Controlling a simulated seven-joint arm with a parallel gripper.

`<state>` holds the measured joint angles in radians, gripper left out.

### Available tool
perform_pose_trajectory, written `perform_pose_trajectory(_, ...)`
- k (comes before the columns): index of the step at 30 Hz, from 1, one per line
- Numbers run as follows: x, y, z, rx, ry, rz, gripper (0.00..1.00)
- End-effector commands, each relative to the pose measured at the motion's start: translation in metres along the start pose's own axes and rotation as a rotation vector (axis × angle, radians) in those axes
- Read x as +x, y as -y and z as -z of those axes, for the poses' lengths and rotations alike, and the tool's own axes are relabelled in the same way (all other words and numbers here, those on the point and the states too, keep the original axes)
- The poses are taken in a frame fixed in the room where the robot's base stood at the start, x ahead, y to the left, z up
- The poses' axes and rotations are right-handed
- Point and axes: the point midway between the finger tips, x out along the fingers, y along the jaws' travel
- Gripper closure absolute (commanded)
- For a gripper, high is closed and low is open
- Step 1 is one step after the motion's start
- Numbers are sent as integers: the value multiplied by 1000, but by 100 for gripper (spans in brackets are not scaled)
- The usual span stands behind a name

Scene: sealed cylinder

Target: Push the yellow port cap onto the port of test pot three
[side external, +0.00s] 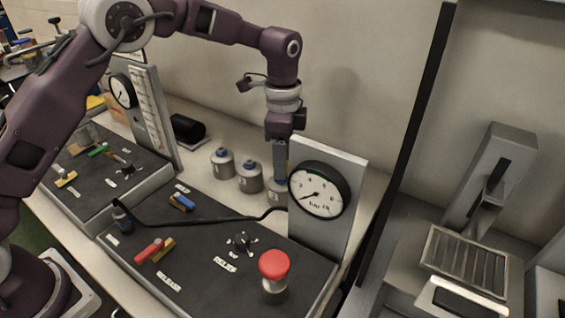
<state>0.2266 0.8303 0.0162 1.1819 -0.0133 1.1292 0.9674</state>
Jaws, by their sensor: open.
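Three grey metal pots stand in a row on the light bench behind the dark panel. The left pot (222,163) and the middle pot (249,178) show blue-topped fittings. The right pot (275,193) is partly hidden by the gauge board and my gripper. I cannot read numbers on the pots. My gripper (281,174) points down directly over the right pot, close to its top. It is open, and its tips are partly hidden by the gauge board. I cannot make out a yellow port cap or a port; whether anything sits between the fingers is not visible.
The gauge board (341,233) stands just right of my gripper. The dark panel (205,262) carries a red knob (274,265), red and yellow levers (155,250), a blue lever (182,203) and a black hose. A black cylinder (187,128) lies behind, left of the pots.

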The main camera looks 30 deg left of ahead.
Motion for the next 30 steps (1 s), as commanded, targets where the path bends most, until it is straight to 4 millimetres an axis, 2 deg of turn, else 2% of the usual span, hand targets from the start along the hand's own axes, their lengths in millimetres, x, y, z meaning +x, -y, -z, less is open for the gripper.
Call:
perform_pose_trajectory(3, -23, 1, 0, 0, -3, 3, 49)
perform_pose_trajectory(9, -50, 0, 0, -1, -1, 1, 49)
perform_pose_trajectory(20, -54, 0, -1, -1, 0, -1, 49)
perform_pose_trajectory(22, -64, -2, -5, -22, -6, 9, 49)
perform_pose_trajectory(23, -72, -5, -9, -45, -13, 17, 49)
perform_pose_trajectory(26, -121, -26, -40, -193, -56, 68, 49)
perform_pose_trajectory(27, -142, -41, -58, -275, -80, 92, 49)
perform_pose_trajectory(29, -168, -68, -86, -402, -121, 129, 49)
perform_pose_trajectory(30, -181, -88, -104, -486, -149, 152, 49)
